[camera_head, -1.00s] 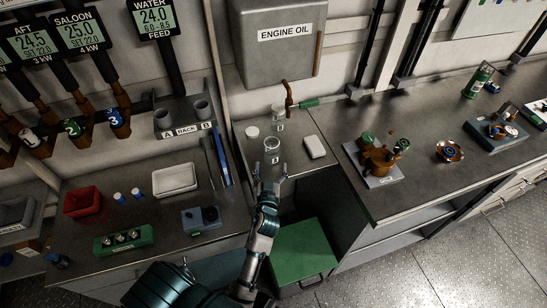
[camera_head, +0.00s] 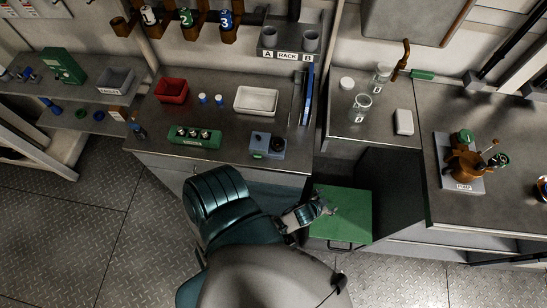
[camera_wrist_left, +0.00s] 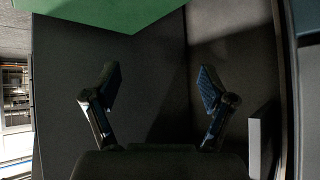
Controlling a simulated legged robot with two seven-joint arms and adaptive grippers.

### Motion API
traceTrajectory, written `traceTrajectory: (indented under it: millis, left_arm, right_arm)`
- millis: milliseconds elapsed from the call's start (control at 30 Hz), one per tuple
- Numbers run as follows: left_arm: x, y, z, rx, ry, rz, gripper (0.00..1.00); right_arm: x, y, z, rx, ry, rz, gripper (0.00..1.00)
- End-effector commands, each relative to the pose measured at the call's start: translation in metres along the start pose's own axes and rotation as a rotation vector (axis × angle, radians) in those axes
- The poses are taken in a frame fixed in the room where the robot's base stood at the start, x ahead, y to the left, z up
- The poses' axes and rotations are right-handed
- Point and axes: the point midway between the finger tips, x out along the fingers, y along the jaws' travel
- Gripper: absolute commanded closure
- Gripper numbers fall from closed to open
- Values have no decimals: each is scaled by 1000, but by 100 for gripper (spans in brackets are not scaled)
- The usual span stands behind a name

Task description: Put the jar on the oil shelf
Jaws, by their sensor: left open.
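Two clear glass jars stand upright on the grey counter (camera_head: 344,132) below the engine oil tank. The front jar (camera_head: 361,107) has a small label too small to read; the rear jar (camera_head: 380,75) stands close to the wooden-handled tap (camera_head: 402,60). My left gripper (camera_head: 329,206) is over the green-topped box, in front of and below that counter, well apart from both jars. In the left wrist view the left gripper (camera_wrist_left: 157,85) has its fingers spread with nothing between them. My right gripper is not in view.
The green box top (camera_head: 345,222) is below the counter. A white round lid (camera_head: 347,83) and a white block (camera_head: 403,122) lie near the jars. A white tray (camera_head: 256,99), red bin (camera_head: 172,90) and blue device (camera_head: 267,145) stand on the left bench. A pump (camera_head: 463,160) stands right.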

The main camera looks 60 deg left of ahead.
Motion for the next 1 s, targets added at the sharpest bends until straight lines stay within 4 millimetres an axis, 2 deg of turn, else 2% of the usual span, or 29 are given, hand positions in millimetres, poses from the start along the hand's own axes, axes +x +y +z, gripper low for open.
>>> traceTrajectory:
  millis: [33, 67, 100, 200, 300, 333, 400, 500, 1000]
  left_arm:
    - [7, 5, 59, 37, -123, 35, 17]
    - [9, 8, 91, 54, -189, 54, 17]
    - [8, 9, 132, 74, -273, 77, 17]
    - [-4, 6, 217, 114, -452, 122, 17]
    - [-20, -1, 277, 137, -581, 148, 17]
    - [-25, -3, 289, 142, -608, 155, 17]
    - [-32, -6, 310, 148, -654, 164, 17]
    - [-38, -9, 322, 153, -683, 170, 17]
    - [-38, -8, 322, 152, -683, 169, 17]
  right_arm:
    - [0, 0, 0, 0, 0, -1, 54]
    - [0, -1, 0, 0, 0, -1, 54]
    - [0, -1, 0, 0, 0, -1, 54]
    - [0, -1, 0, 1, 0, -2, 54]
    - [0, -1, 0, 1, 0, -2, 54]
    - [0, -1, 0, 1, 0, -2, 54]
    - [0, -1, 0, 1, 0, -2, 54]
    - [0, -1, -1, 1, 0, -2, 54]
    - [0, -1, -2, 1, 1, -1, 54]
